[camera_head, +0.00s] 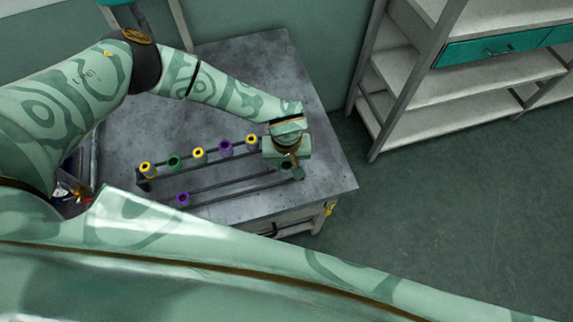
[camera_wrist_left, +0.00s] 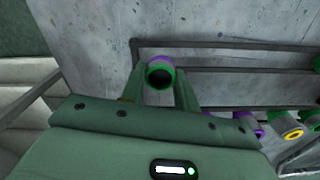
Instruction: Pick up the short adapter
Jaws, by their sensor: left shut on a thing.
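My left gripper (camera_head: 287,161) is at the right end of the rack, pointing down. In the left wrist view, the gripper (camera_wrist_left: 160,82) is shut on an adapter (camera_wrist_left: 160,75), a round hollow piece with a green rim and some purple on its side. I see it end-on, so its length cannot be told. In the head view its green part shows just under the hand, by the rack's end. Whether it still touches the rack cannot be told. My right gripper is not in view.
A dark rail rack (camera_head: 228,187) on the grey metal table (camera_head: 238,62) holds several yellow, green and purple pieces in its back row, and a purple piece (camera_head: 183,199) at the front left. A shelf unit (camera_head: 440,90) stands at the right, past open floor.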

